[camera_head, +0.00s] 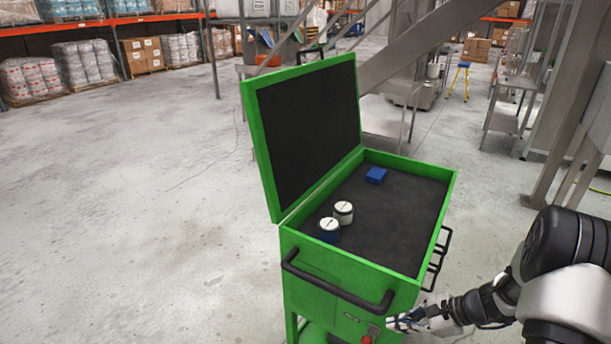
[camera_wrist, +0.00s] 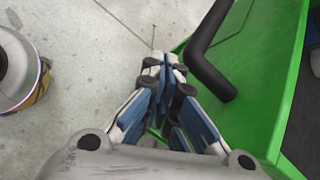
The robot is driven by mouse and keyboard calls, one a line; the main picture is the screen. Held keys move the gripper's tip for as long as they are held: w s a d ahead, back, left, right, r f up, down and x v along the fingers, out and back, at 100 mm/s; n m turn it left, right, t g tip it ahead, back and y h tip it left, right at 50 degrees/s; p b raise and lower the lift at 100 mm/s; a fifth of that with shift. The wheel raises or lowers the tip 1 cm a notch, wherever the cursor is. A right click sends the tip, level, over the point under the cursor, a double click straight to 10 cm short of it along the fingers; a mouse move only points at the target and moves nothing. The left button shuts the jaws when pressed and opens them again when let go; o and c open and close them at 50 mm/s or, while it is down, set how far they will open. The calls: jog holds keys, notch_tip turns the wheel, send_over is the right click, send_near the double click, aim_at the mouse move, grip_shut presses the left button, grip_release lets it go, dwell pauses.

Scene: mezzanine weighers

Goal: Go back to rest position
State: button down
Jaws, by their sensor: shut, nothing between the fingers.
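My gripper (camera_wrist: 165,72) is shut and empty in the wrist view, with its fingertips together. It is beside the green cart's outer wall, close to a black handle (camera_wrist: 208,50). In the head view my gripper (camera_head: 394,323) is low at the cart's front right corner, outside the cart. Whether it touches the cart I cannot tell. The green cart (camera_head: 330,268) has its lid (camera_head: 305,115) raised. Two white-topped round containers (camera_head: 343,208) and a blue box (camera_head: 376,175) sit on its dark inner floor.
A black handle (camera_head: 335,292) runs along the cart's front, with a red item (camera_head: 367,339) below it. A metal staircase (camera_head: 420,45) and steel post (camera_head: 570,100) stand behind. Pallet racks (camera_head: 120,50) line the back left. The concrete floor (camera_head: 140,210) at left is clear.

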jog(key=s+a+r+n+g+h, duration=0.15)
jog(key=s+a+r+n, duration=0.35)
jog(key=r, duration=0.5)
jog(key=s+a+r+n+g+h, duration=0.15)
jog(key=s+a+r+n, duration=0.35)
jog(key=r, duration=0.5)
jog(key=s+r+n+t+h, duration=0.2)
jog(key=s+r+n, duration=0.1)
jog(key=s, duration=0.4)
jog(key=s+r+n+t+h, duration=0.2)
jog(key=s+r+n+h, duration=0.1)
jog(key=s, duration=0.4)
jog(key=r+n, duration=0.1)
jog(key=n, duration=0.1)
jog(key=shift+s+a+r+n, duration=0.15)
jog(key=shift+a+r+n, duration=0.05)
jog(key=shift+a+n, duration=0.1)
